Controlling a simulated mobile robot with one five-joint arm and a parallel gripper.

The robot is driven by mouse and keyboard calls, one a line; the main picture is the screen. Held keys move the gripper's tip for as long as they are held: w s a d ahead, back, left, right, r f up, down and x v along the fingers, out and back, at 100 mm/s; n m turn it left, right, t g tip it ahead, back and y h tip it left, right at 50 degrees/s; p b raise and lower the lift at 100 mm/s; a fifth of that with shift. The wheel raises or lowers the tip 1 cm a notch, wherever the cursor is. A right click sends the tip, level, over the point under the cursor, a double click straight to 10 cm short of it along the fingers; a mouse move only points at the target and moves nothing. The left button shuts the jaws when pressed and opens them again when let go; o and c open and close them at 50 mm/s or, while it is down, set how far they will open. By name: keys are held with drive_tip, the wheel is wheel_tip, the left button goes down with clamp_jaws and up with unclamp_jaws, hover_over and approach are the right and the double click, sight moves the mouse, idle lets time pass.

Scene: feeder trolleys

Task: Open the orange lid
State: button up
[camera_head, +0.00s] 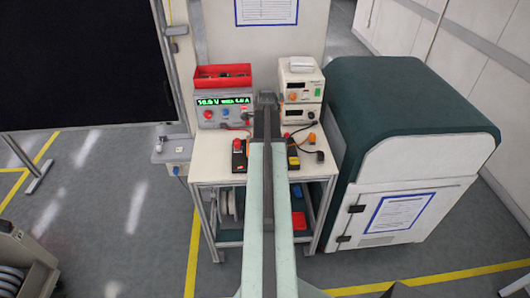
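No large orange lid stands out in the head view. Small orange parts (311,138) lie on the right of the white bench top, partly beside my arm. I cannot tell whether one of them is the lid. My arm reaches forward over the middle of the bench. Its dark far end, where my gripper (265,97) appears to be, lies between the two instrument stacks. The fingers are too small and dark to read. My arm hides the middle of the bench.
The bench (208,171) carries a grey power supply (212,116) under a red bin (222,70), and cream instruments (301,92) on the right. A green-topped cabinet (395,100) stands close on the right. A black panel (75,60) is at left. Floor at left is mostly clear.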

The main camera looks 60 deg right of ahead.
clamp_jaws()
idle(1.4)
